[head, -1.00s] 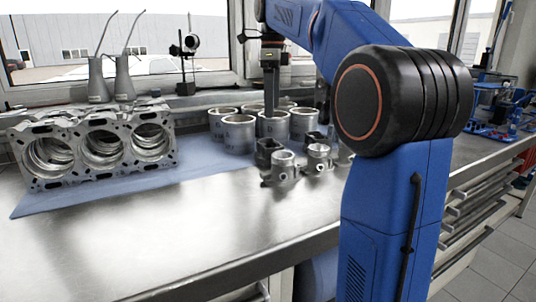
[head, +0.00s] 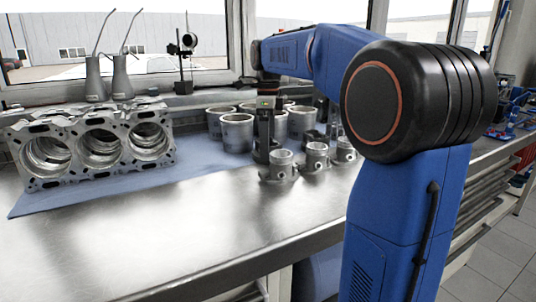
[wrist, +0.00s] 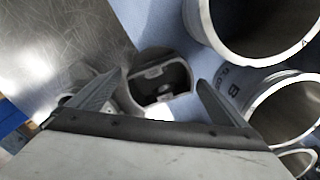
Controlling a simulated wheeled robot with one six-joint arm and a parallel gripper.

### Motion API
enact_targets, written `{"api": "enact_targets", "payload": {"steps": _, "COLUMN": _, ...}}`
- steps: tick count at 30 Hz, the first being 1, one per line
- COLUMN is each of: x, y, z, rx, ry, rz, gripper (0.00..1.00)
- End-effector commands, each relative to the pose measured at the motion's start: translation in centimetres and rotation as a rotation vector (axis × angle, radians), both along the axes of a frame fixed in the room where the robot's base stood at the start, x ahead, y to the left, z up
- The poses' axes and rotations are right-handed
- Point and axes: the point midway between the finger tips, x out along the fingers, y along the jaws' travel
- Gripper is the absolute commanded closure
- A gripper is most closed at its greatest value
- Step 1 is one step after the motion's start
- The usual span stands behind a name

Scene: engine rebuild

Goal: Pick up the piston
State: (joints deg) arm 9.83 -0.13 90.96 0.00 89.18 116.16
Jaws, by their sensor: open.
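A hollow piston (wrist: 160,85) shows in the wrist view with its open side facing the camera. It lies between my two open fingers as seen there; no finger visibly touches it. In the head view my gripper (head: 264,152) points straight down just behind the small silver parts and hides most of what is under it, so the piston is largely covered there. In the wrist view my gripper (wrist: 158,80) is open and empty, with one finger on each side of the piston. How far the fingertips reach down beside it I cannot tell.
Silver cylinder liners (head: 237,132) stand close behind my gripper; one liner (wrist: 262,22) is near the right finger. Small silver parts (head: 281,166) stand in front. The engine block (head: 97,150) is on the blue mat (head: 60,198) at left. The front bench is clear.

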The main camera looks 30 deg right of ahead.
Motion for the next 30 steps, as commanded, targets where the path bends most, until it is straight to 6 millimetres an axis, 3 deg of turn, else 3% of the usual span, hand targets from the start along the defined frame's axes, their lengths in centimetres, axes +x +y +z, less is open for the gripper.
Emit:
{"api": "enact_targets", "payload": {"steps": 5, "x": -0.04, "y": -0.02, "z": -1.4, "rx": 0.0, "ry": 0.0, "rz": -0.001, "gripper": 0.03}}
{"api": "enact_targets", "payload": {"steps": 12, "x": -0.04, "y": -0.03, "z": -1.51, "rx": 0.0, "ry": 0.0, "rz": -0.001, "gripper": 0.03}}
{"api": "enact_targets", "payload": {"steps": 19, "x": -0.02, "y": -0.03, "z": -1.49, "rx": 0.0, "ry": 0.0, "rz": -0.001, "gripper": 0.58}}
{"api": "enact_targets", "payload": {"steps": 30, "x": 0.04, "y": -0.04, "z": -0.55, "rx": -0.001, "ry": -0.003, "rz": -0.001, "gripper": 0.6}}
